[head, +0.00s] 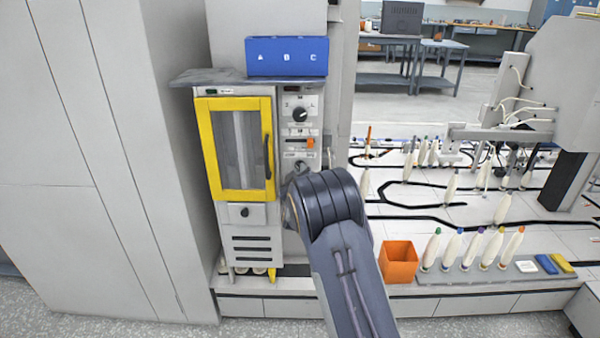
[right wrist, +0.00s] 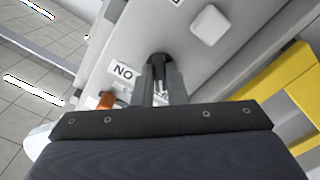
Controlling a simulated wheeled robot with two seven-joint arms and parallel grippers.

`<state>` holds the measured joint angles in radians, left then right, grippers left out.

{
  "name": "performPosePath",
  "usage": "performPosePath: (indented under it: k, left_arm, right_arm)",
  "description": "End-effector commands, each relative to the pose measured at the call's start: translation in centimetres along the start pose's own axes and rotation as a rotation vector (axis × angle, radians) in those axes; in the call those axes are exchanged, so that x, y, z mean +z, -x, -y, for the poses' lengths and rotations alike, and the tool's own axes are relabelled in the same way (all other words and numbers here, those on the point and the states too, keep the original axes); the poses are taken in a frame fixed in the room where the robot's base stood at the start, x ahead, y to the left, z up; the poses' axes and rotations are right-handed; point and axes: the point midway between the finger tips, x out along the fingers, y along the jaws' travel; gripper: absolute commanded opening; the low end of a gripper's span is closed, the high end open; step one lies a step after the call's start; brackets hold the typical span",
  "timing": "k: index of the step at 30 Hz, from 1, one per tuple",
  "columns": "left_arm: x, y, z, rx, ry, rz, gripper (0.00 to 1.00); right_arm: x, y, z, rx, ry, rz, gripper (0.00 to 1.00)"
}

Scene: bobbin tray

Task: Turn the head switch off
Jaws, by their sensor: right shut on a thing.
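The machine's narrow control panel (head: 314,104) is right of its yellow-framed door in the head view. It carries a black rotary knob (head: 299,114) near the top and an orange switch (head: 310,142) below it. My right arm reaches the lower panel and hides the gripper's fingertips there. In the right wrist view my right gripper (right wrist: 160,88) is shut on a dark switch knob (right wrist: 158,59), next to a label (right wrist: 123,72) that appears upside down, seemingly ON. The orange switch (right wrist: 106,100) shows left of the fingers. The knob's exact setting is hidden. My left gripper is out of view.
The yellow-framed door (head: 204,150) is closed, close left of the panel. A blue box (head: 286,56) marked A B C stands on top of the machine. An orange bin (head: 398,262) and a row of bobbins (head: 476,248) stand at the right. A tall grey cabinet fills the left.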

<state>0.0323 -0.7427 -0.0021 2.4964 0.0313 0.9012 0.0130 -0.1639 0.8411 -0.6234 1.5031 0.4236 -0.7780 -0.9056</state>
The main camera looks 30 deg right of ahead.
Motion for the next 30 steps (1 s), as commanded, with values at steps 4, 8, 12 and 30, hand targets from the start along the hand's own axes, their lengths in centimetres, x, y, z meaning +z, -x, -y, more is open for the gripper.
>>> performPosePath:
  k: [4,8,12,30]
  left_arm:
    - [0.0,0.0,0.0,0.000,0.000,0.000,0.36]
    - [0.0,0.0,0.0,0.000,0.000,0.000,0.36]
    - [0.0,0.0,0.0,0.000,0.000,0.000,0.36]
    - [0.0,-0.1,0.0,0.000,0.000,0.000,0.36]
  right_arm:
    - [0.1,0.0,0.1,-0.002,0.004,0.000,0.00]
    - [0.1,0.0,0.1,-0.002,0.004,0.000,0.20]
    - [0.0,0.0,0.1,-0.001,0.003,0.000,0.34]
    - [0.0,5.0,0.1,-0.003,0.000,0.000,0.34]
